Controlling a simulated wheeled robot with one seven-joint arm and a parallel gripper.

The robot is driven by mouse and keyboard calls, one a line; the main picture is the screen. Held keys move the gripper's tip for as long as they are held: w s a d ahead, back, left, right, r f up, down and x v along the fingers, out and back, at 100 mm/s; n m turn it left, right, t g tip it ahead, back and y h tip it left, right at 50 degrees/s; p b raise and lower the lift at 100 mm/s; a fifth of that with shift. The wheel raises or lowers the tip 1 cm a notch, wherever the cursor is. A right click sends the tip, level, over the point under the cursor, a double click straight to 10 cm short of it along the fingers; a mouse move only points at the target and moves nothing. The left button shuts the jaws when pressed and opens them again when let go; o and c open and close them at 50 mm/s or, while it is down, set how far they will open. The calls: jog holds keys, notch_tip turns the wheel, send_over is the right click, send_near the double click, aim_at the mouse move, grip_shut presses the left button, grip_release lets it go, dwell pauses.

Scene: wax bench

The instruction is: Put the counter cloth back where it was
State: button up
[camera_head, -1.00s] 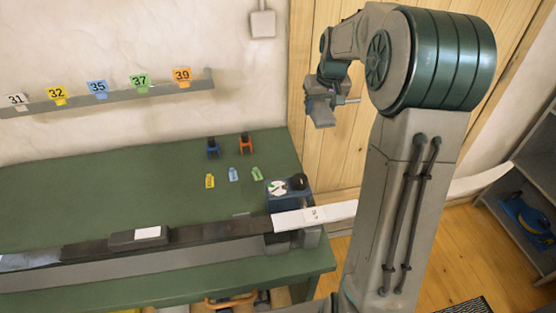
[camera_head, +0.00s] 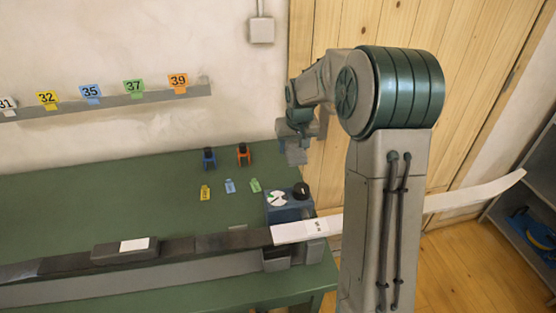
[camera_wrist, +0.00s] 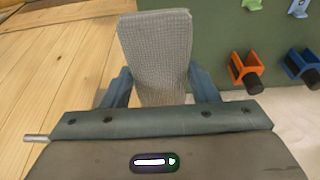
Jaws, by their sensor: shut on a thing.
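The counter cloth (camera_wrist: 158,45) is a grey, woven piece that hangs stiffly from my gripper. In the wrist view my gripper (camera_wrist: 160,85) is shut on it, with a blue finger on each side. In the head view my gripper (camera_head: 299,135) is above the back right end of the green bench (camera_head: 130,185), in front of the wooden panelling. The cloth (camera_head: 297,156) shows there as a small grey patch under it. Whether its lower end touches anything is hard to tell.
An orange holder (camera_head: 243,154) and a blue holder (camera_head: 209,157) stand at the back of the bench. Small coloured tags (camera_head: 230,186) lie before them. A blue box with a dial (camera_head: 288,204) stands at the right end, beside a long white ski (camera_head: 470,195). Bare bench lies left.

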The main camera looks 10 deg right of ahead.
send_over(277, 168)
jog(key=f, duration=0.1)
jog(key=f+p, duration=0.1)
jog(key=f, duration=0.1)
jog(key=shift+s, duration=0.4)
jog(key=shift+f+p, duration=0.5)
jog(key=shift+f, duration=1.45)
jog(key=shift+f, duration=0.15)
jog(key=o, duration=0.9)
